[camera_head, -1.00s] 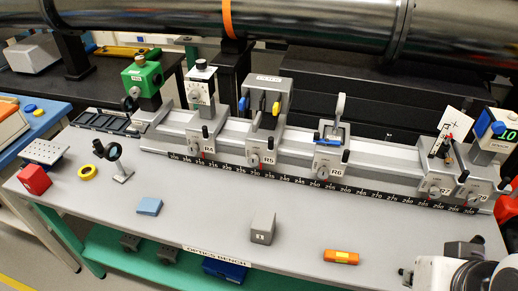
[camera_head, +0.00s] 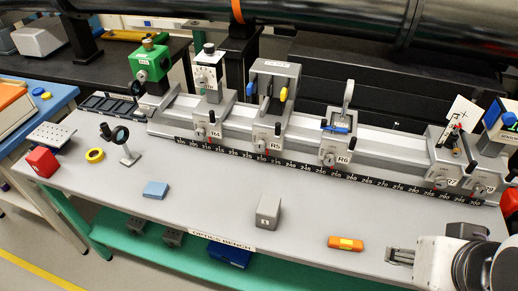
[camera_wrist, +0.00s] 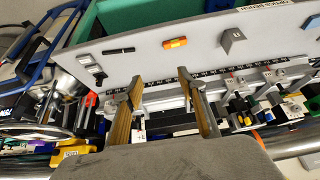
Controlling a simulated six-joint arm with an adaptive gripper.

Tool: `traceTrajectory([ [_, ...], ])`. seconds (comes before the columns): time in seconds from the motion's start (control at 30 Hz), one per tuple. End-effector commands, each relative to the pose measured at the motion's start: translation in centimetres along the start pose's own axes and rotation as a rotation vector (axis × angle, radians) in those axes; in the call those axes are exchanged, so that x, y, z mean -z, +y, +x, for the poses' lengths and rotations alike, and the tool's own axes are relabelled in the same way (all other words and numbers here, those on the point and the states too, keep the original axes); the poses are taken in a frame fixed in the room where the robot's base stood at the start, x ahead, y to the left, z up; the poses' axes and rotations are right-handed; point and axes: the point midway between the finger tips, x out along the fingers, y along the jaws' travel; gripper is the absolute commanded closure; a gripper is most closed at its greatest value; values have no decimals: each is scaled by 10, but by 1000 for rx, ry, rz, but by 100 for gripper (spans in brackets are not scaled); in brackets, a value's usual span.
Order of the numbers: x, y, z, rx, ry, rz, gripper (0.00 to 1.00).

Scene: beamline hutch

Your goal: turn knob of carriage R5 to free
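Carriage R5 (camera_head: 262,143) sits on the rail of the optics bench, between carriage R4 (camera_head: 206,131) on its left and carriage R6 (camera_head: 335,157) on its right. Its knob (camera_head: 277,129) shows as a small black-tipped lever on the front face, pointing roughly upward. A grey block with blue and yellow parts stands on it. My gripper (camera_head: 400,256) is at the bench's front right, well away from R5. In the wrist view my gripper (camera_wrist: 158,85) has its two fingers apart with nothing between them.
A grey block (camera_head: 268,211) and an orange box (camera_head: 345,243) lie on the bench in front of the rail. A blue block (camera_head: 156,189) lies further left. Carriage R7 (camera_head: 442,178) and another carriage stand at the right. A large steel pipe (camera_head: 340,15) crosses above.

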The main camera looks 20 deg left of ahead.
Motion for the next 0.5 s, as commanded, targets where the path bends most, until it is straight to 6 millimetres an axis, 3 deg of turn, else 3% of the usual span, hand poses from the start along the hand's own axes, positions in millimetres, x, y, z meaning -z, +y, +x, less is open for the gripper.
traceTrajectory([
  [0.5,97,-67,41,152,152,-66,60],
])
